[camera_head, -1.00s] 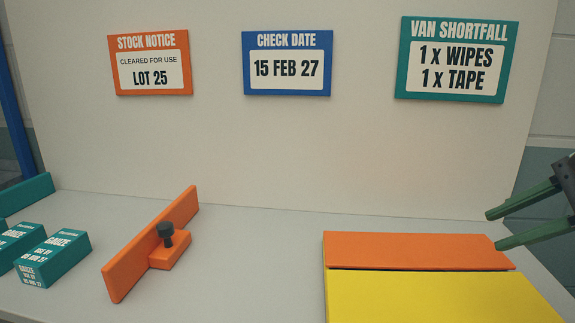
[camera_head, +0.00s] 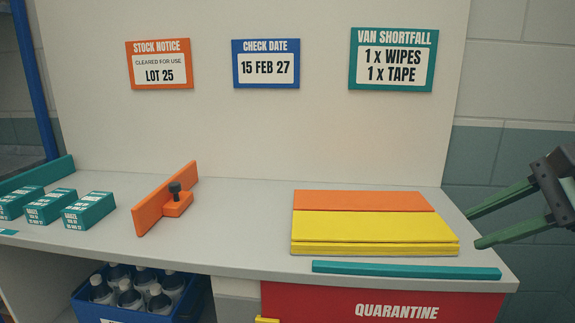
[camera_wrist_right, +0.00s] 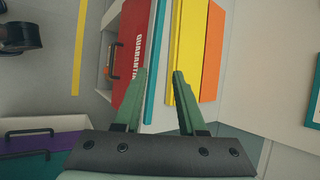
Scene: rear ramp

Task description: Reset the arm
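My right gripper (camera_head: 478,228) is at the right edge of the head view, beside the right end of the counter. Its two green fingers are apart with nothing between them. In the right wrist view the open fingers (camera_wrist_right: 160,75) also show empty, with the counter end and the red quarantine drawer beyond them. My left gripper is not in view. No object is named by the task.
The counter (camera_head: 240,238) holds yellow and orange boards (camera_head: 365,225), a teal strip (camera_head: 405,271), an orange divider (camera_head: 165,198) and teal boxes (camera_head: 88,210). A red quarantine drawer (camera_head: 330,302) and a blue crate of bottles (camera_head: 190,298) are below. Signs hang on the back panel (camera_head: 320,130).

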